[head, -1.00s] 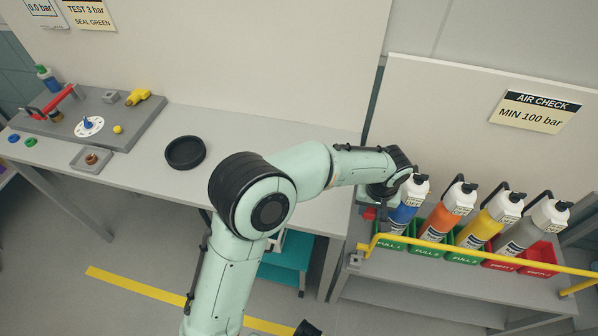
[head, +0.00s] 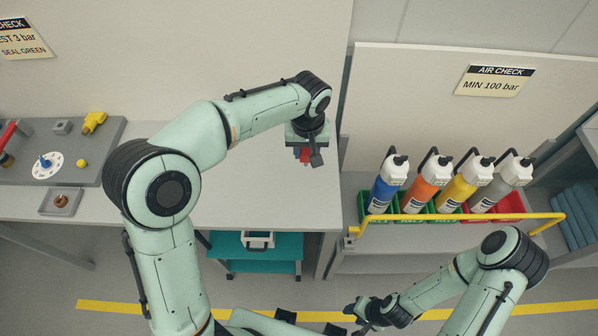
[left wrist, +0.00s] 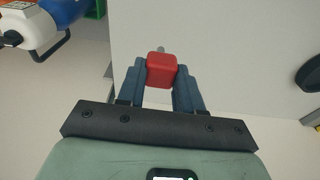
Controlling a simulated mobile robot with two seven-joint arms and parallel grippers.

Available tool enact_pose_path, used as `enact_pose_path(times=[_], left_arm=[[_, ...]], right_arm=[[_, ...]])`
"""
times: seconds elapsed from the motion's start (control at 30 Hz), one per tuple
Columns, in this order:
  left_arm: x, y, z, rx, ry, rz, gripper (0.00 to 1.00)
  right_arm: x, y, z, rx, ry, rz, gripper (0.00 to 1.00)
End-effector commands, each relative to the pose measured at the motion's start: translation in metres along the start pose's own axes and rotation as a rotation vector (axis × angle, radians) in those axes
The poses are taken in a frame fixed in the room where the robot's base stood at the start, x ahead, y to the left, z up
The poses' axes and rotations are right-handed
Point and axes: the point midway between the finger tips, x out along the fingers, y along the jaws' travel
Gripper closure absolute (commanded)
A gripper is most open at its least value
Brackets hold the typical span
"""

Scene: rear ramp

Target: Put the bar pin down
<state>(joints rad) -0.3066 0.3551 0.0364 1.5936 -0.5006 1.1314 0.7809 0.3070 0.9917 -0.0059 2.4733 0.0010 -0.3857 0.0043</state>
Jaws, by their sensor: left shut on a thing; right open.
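The bar pin (left wrist: 162,69) has a red block-shaped head and a short grey metal pin. My left gripper (head: 303,150) is shut on its red head, with one finger on each side in the left wrist view. In the head view the pin's red part (head: 304,157) shows below the gripper, over the right end of the grey workbench (head: 255,205). I cannot tell whether the pin touches the bench top. My right gripper (head: 362,311) is open and empty, low in the head view, in front of the rack.
A rack at the right holds several coloured bottles (head: 386,186) behind a yellow bar (head: 470,216). A grey fixture board (head: 95,160) stands at the left. The bench around the pin is clear.

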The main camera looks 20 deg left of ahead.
Motion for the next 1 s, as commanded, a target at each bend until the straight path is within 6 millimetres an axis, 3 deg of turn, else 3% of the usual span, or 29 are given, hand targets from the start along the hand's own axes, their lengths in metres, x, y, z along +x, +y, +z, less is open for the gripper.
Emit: enact_pose_path(times=[0.1,0.27,0.53,1.0], left_arm=[[0.024,-0.001,0.004,-0.001,-0.005,-0.002,1.00],[0.038,0.000,0.006,-0.001,-0.004,-0.002,1.00],[0.079,-0.001,0.011,-0.001,-0.004,-0.002,1.00],[0.088,0.000,0.012,-0.001,-0.002,0.000,1.00]], right_arm=[[0.005,0.003,0.003,0.002,-0.005,0.002,0.57],[0.006,0.003,0.004,0.002,-0.005,0.002,0.57],[0.009,0.005,0.005,0.003,-0.007,0.002,0.57],[0.013,0.007,0.007,0.004,-0.009,0.003,0.57]])
